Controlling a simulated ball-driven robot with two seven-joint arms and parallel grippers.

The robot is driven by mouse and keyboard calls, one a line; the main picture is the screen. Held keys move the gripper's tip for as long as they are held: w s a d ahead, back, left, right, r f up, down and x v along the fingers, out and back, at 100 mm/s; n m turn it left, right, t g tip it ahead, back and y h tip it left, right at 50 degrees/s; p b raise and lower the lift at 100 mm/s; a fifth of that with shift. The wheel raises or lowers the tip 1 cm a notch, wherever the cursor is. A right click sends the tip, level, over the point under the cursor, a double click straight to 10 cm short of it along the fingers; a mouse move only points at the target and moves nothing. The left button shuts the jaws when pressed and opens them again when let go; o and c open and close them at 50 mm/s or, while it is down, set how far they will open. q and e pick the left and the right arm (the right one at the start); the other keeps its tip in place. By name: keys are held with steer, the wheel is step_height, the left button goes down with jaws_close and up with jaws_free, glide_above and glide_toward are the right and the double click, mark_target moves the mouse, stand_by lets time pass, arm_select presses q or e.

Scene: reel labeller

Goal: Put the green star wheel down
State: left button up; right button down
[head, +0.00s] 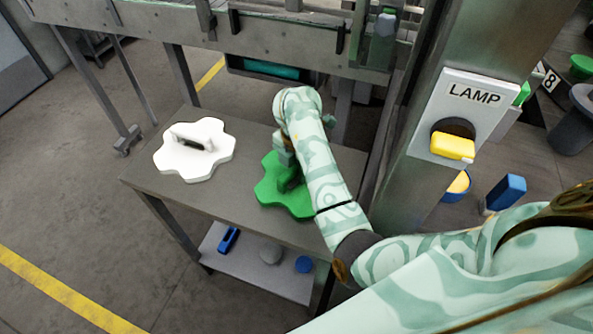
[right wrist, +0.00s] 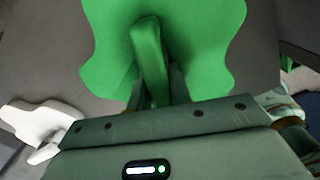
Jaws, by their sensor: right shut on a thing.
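The green star wheel (head: 268,190) is at the right part of the grey table (head: 225,203) in the head view, partly hidden by my right arm. It lies flat, on or just above the tabletop; I cannot tell whether it touches. My right gripper (head: 287,172) is over it and shut on its raised handle. In the right wrist view the green star wheel (right wrist: 105,55) fills the top, its handle (right wrist: 148,60) running down between the fingers of my right gripper (right wrist: 160,98). My left gripper is not in view.
A white star wheel (head: 185,165) with a handle lies on the table's left part. A lower shelf (head: 245,275) holds a blue item, a grey round item and a blue round item. A steel post with a LAMP panel (head: 470,105) and yellow switch stands right. A machine frame runs behind.

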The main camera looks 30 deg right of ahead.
steer(key=shift+f, duration=0.1)
steer(key=c, duration=1.3)
jaws_free()
step_height(320, 180, up, 12)
steer(key=p, duration=0.7)
steer(key=shift+r+p, duration=0.2)
steer(key=shift+p, duration=0.2)
